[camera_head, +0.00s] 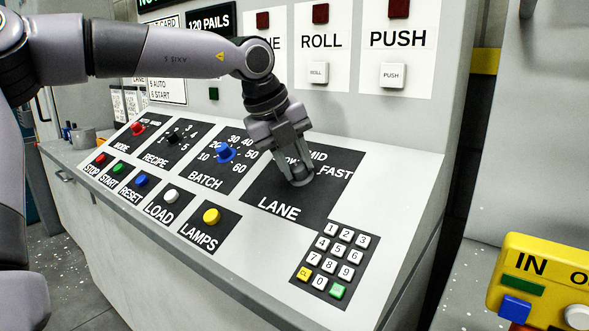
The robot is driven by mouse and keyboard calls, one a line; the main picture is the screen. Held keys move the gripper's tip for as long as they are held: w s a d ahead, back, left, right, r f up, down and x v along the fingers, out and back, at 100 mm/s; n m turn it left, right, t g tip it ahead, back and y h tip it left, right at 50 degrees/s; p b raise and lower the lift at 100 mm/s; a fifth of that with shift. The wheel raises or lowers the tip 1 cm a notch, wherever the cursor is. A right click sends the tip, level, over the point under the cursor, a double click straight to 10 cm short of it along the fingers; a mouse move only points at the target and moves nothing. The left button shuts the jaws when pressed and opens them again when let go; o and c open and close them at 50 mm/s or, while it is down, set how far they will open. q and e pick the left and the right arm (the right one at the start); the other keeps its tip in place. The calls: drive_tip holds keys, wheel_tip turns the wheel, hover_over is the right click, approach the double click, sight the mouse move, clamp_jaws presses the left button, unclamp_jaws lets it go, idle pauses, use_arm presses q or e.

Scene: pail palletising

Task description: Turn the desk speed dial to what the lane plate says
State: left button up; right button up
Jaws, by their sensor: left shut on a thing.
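The lane speed dial sits on the black LANE panel (272,205) of the sloped desk. Its marks MID and FAST show, and a third word is partly covered. My left gripper (301,180) is down on the LANE panel, shut on the dial. The gripper hides the dial and its pointer, so I cannot tell which mark it points at. I cannot read a speed on any lane plate. My right gripper is not in view.
Left of the LANE panel are a blue BATCH knob (224,152), a black RECIPE knob (173,138) and a red MODE knob (137,129). Push buttons line the front, including yellow LAMPS (211,215). A keypad (335,260) is near right. A yellow box (545,280) stands at right.

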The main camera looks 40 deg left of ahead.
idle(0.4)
use_arm(q)
drive_tip(key=o, duration=1.1)
drive_tip(key=shift+c, duration=0.2)
drive_tip(key=v, duration=0.7)
drive_tip(key=shift+p, duration=0.3)
